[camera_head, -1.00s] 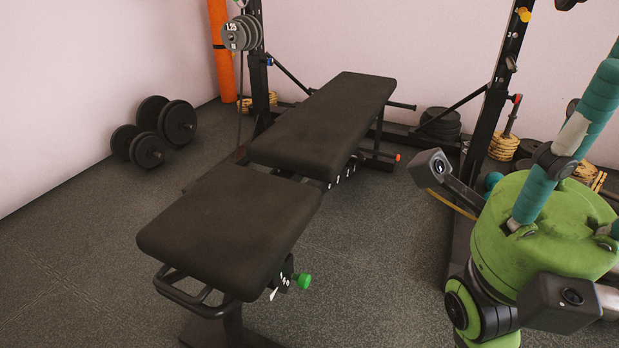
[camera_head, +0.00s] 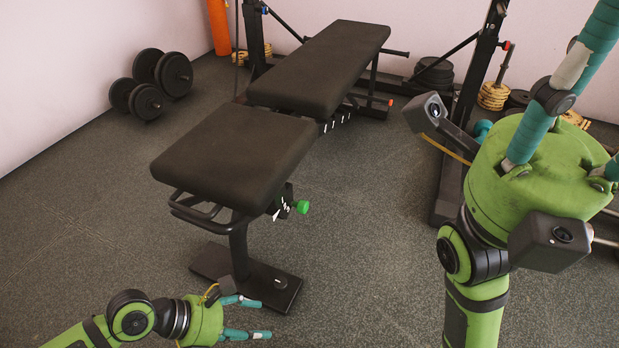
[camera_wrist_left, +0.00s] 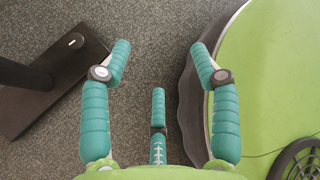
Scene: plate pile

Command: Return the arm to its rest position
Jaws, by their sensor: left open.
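My left arm comes in low at the left in the head view, and its gripper (camera_head: 258,317) is near the bottom edge. Its teal fingers point right and stand apart with nothing between them. It is in front of the bench's foot. The left wrist view also shows the left gripper (camera_wrist_left: 160,65), its fingers spread over bare floor. My right gripper (camera_head: 540,165) is large and close at the right, with teal fingers running up and out of the picture. Its fingertips are hidden beyond the edge.
A black padded bench (camera_head: 235,158) stands in the middle, and its foot plate (camera_head: 265,285) is close to my left gripper. Dumbbells (camera_head: 150,85) lie at the left wall. A rack post (camera_head: 480,70) and weight plates (camera_head: 434,75) stand behind. The floor between bench and right arm is clear.

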